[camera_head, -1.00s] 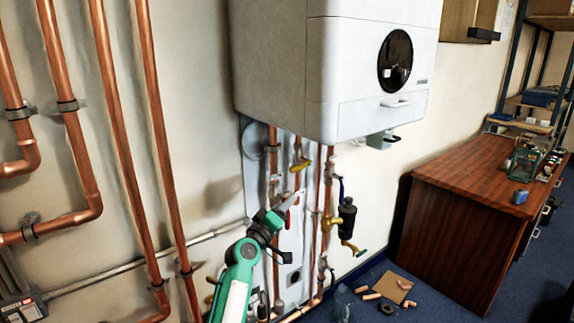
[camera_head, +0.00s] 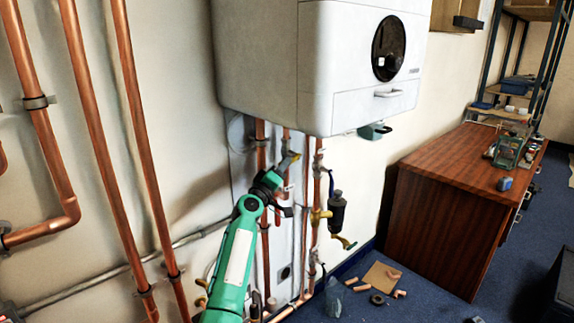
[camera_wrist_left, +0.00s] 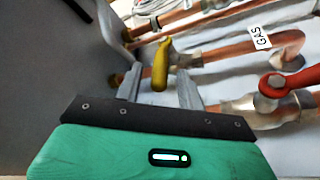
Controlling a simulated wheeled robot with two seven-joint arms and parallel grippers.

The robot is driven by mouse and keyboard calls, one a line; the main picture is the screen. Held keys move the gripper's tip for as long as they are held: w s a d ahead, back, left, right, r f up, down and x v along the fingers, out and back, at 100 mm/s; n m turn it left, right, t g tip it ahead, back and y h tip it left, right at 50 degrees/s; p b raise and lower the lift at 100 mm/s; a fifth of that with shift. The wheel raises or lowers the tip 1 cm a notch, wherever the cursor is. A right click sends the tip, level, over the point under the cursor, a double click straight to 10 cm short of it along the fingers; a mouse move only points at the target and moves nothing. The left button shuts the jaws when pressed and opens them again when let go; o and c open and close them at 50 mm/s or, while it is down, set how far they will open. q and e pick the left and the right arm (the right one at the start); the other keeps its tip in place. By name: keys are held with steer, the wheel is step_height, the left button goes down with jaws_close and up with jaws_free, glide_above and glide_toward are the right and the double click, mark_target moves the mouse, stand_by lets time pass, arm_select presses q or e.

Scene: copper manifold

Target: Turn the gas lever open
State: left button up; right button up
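A yellow lever (camera_wrist_left: 161,64) sits on a copper pipe with a white GAS label (camera_wrist_left: 259,37) close by in the left wrist view. My left gripper (camera_wrist_left: 158,82) is open, with one finger on each side of the yellow lever; gaps show, and I cannot tell if either finger touches it. In the head view my left gripper (camera_head: 286,162) is raised among the pipes just under the boiler (camera_head: 330,60). A red lever (camera_wrist_left: 272,85) is to the right of the gripper in the left wrist view. My right gripper is not in view.
A black and brass valve (camera_head: 336,210) hangs right of my gripper. Copper pipes (camera_head: 143,150) run up the wall at left. A wooden cabinet (camera_head: 440,215) stands at right. Cardboard and pipe scraps (camera_head: 382,276) lie on the blue floor.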

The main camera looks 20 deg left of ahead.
arm_select(q)
steer(key=shift+x, duration=1.1)
steer(key=shift+w+b, duration=0.35)
steer(key=shift+w, duration=0.2)
steer(key=shift+w+d+r, duration=0.1)
steer(key=shift+r, duration=0.05)
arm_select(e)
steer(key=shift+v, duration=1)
arm_select(q)
jaws_close()
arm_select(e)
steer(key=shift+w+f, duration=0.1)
